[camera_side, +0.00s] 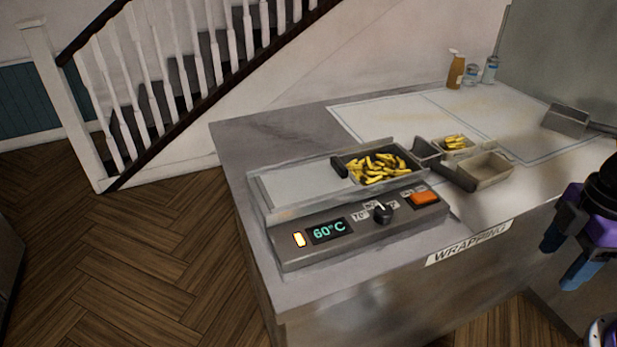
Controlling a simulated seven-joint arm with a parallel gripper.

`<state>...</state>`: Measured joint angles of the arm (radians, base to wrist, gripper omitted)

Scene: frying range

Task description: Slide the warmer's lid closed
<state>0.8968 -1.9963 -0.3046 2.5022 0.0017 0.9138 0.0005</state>
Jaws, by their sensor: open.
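The warmer (290,258) stands at the left end of the steel counter. Its front panel has a display reading 60°C, a lit indicator, a black knob and an orange switch. The pale flat lid (300,188) covers the left part of the warmer's top, with a small dark block (339,168) at its right end. Right of the lid the well is open, showing yellow fries (378,168) inside. My gripper (566,258) is at the right edge of the picture, in front of the counter. Its blue fingers are apart and empty, well away from the lid.
Right of the warmer are a small container of fries (455,143), an empty metal tray (487,171) and a dark scoop-like piece (427,151). A spray bottle (456,70) and two small containers stand at the back. Another metal bin (566,121) is far right.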

